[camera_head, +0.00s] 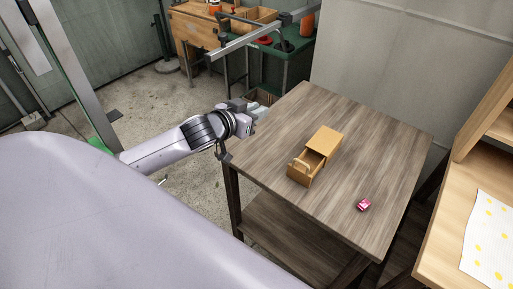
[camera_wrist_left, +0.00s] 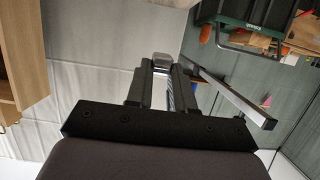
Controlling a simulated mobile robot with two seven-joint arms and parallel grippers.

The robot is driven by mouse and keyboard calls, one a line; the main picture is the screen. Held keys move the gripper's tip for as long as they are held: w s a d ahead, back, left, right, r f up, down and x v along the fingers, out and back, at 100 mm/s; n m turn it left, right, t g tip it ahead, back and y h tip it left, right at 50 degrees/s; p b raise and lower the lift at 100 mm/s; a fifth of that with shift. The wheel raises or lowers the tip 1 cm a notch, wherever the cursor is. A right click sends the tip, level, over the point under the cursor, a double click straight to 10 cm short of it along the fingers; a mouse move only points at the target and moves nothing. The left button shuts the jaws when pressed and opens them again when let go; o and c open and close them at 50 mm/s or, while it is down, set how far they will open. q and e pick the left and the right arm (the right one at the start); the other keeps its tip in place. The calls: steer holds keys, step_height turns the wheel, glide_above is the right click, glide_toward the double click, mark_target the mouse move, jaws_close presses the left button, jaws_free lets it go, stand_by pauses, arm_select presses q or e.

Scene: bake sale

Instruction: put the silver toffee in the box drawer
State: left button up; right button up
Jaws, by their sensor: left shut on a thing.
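My left gripper (camera_head: 256,109) is in the air beside the left edge of the wooden table (camera_head: 385,150). In the left wrist view its fingers (camera_wrist_left: 160,68) are shut on a small silver-grey thing, which looks like the silver toffee (camera_wrist_left: 162,58). The toffee cannot be told clearly from the gripper in the head view. The small wooden box (camera_head: 325,140) stands on the table, right of and below the gripper in the picture. Its drawer (camera_head: 303,171) is pulled out toward the lower left, and its inside shows. My right gripper is not in view.
A small pink-red wrapped piece (camera_head: 364,205) lies on the table, right of the drawer. A light wooden desk (camera_head: 450,235) with a yellow-dotted white sheet (camera_head: 488,240) stands at the right. A green table (camera_head: 285,52) stands behind. The table's surface around the box is mostly clear.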

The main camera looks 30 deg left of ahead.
arm_select(q)
steer(key=b, duration=0.1)
glide_above(255, 153)
step_height(255, 153, down, 10)
steer(key=shift+r, duration=0.25)
steer(key=shift+d+f, duration=0.1)
steer(key=shift+f, duration=1.65)
steer(key=shift+f+b, duration=0.1)
steer(key=shift+b, duration=0.2)
steer(key=shift+f, duration=0.15)
steer(key=o, duration=0.7)
steer(key=shift+o, duration=0.2)
